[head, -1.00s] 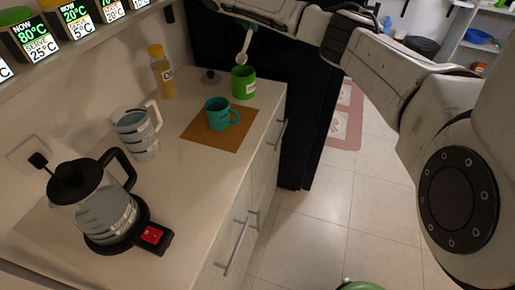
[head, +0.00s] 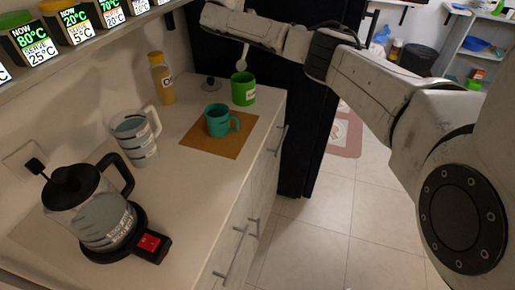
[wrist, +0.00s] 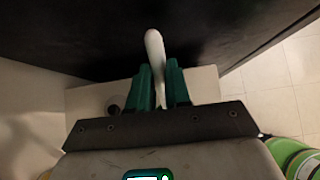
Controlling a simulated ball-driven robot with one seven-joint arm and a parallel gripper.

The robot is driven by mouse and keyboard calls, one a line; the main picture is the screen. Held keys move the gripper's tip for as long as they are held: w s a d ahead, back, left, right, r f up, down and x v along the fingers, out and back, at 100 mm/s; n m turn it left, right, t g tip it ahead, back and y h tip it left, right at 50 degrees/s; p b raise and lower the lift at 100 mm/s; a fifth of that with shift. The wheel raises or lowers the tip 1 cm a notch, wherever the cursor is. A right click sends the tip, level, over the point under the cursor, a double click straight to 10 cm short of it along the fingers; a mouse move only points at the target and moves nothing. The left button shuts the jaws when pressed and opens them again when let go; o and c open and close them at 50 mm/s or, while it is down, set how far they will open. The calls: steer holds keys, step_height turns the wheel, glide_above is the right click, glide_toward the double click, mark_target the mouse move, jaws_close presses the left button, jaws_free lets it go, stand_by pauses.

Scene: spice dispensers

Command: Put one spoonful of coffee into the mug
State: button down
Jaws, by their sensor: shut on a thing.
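A white spoon (head: 244,56) hangs below my arm's end, above the green container (head: 243,89), in the head view. In the wrist view the white spoon (wrist: 155,45) is between the green fingers of my gripper (wrist: 160,88), which is shut on it. I cannot tell whether the spoon holds anything. The green container has a white label, too small to read, and shows at the lower right of the wrist view (wrist: 292,158). A teal mug (head: 218,121) stands upright on a brown mat (head: 233,149), in front of the container. Its inside looks dark.
A kettle (head: 90,215) on its base stands at the near left. A striped clear jug (head: 133,136) and a yellow bottle (head: 161,80) stand along the wall. A small dark lid (head: 210,84) lies beside the container. A shelf with labelled jars (head: 75,22) overhangs the upper left.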

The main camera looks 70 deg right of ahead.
steer(key=shift+a+f, duration=0.3)
steer(key=shift+f, duration=0.15)
steer(key=shift+a+f+p, duration=0.15)
steer(key=shift+f+p, duration=0.05)
steer(key=shift+p, duration=0.3)
steer(key=shift+f, duration=0.2)
step_height(320, 180, down, 6)
steer(key=shift+b, duration=0.45)
stand_by(0.9)
steer(key=shift+r, duration=0.1)
stand_by(1.1)
steer(key=shift+r+p, duration=1.65)
steer(key=shift+p, duration=0.4)
steer(key=shift+r+p, duration=1.7)
steer(key=shift+p, duration=0.25)
